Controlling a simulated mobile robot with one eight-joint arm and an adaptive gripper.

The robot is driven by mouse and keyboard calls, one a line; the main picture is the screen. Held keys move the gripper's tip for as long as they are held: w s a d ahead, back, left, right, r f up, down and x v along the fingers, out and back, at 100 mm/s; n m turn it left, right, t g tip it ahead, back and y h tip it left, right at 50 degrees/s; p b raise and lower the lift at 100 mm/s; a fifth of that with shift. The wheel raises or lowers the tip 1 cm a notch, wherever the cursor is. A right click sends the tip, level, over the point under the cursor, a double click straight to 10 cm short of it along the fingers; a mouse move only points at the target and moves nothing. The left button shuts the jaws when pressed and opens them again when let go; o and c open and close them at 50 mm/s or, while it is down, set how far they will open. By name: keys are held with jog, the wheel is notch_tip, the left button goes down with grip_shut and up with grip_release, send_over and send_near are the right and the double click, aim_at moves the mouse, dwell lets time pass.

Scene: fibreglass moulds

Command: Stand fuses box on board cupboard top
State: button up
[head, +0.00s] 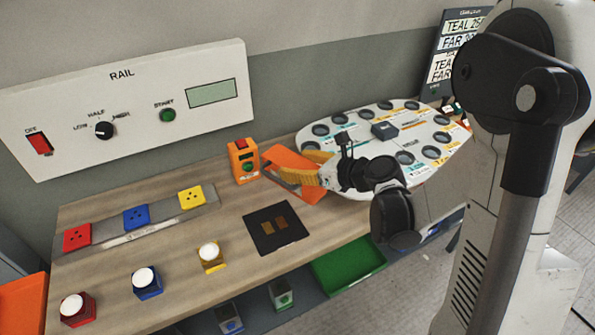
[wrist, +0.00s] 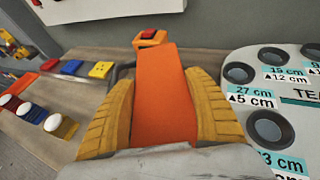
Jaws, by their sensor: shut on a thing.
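My gripper (head: 312,177), with yellow ribbed fingers, is shut on an orange box (wrist: 163,105). The box is long and flat-faced, and fills the space between the fingers in the wrist view. In the head view parts of the orange box (head: 290,158) show above and below the fingers, over the right end of the wooden bench. No label on it is readable, so I cannot tell that it is the fuses box. Its underside and any gap to the bench are hidden. I cannot make out a board cupboard or its top in either view.
A small orange switch box (head: 243,161) stands left of my gripper. A white rounded board with holes (head: 430,118) lies to the right, a dark block (head: 384,131) on it. A black mat (head: 275,228) and coloured-base buttons occupy the bench (head: 185,262). A RAIL panel (head: 125,105) hangs behind.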

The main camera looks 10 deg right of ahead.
jog(key=w+f, duration=0.2)
jog(key=w, duration=0.1)
jog(key=w+f+b, duration=0.1)
jog(key=w, duration=0.1)
jog(key=shift+a+f, duration=0.15)
jog(key=shift+a, duration=0.15)
jog(key=shift+w+f+b, duration=0.1)
jog(key=shift+f+b, duration=0.8)
jog(key=shift+f, duration=1.05)
jog(key=shift+f, duration=0.15)
jog(key=o, duration=1.4)
